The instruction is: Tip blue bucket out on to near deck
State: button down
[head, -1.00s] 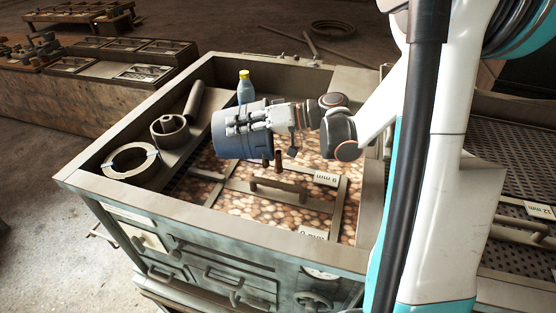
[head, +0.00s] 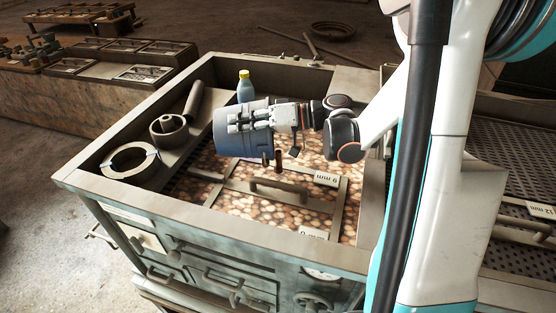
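The blue bucket (head: 226,143) hangs tilted over the bench well, above the brown pebble-like deck surface. My gripper (head: 238,122) lies against the bucket's side and appears shut on it. The bucket's inside is hidden from this view. The near deck (head: 265,212) is the pebbled area at the front of the well, with a framed panel and a bar handle (head: 280,187). One label (head: 326,179) reads 9 mm, upside down. Another label (head: 313,233) at the front edge is only partly legible.
A yellow-capped blue bottle (head: 245,88) stands behind the bucket. A flat ring (head: 129,161), a short hollow cylinder (head: 169,130) and a dark tube (head: 194,101) sit in the left tray. Small brown upright posts (head: 278,158) stand below the bucket. The bench rim (head: 200,231) surrounds the well.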

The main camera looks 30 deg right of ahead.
jog(key=shift+s+d+r+t+y+b, duration=0.25)
jog(key=shift+d+r+y+b, duration=0.15)
jog(key=shift+d+b, duration=0.25)
jog(key=shift+s+d+r+t+y+b, duration=0.25)
jog(key=shift+d+y+b, duration=0.15)
jog(key=shift+b, duration=0.3)
dwell(1.9)
jog(key=shift+w+a+p, duration=0.15)
jog(key=shift+a+p, duration=0.2)
jog(key=shift+p, duration=0.2)
jog(key=shift+a+f+h, duration=0.1)
jog(key=shift+f+h, duration=0.2)
jog(key=shift+s+d+r+b, duration=0.2)
jog(key=shift+d+r+b, duration=0.1)
jog(key=shift+d+b, duration=0.25)
jog(key=shift+a, duration=0.1)
dwell(0.4)
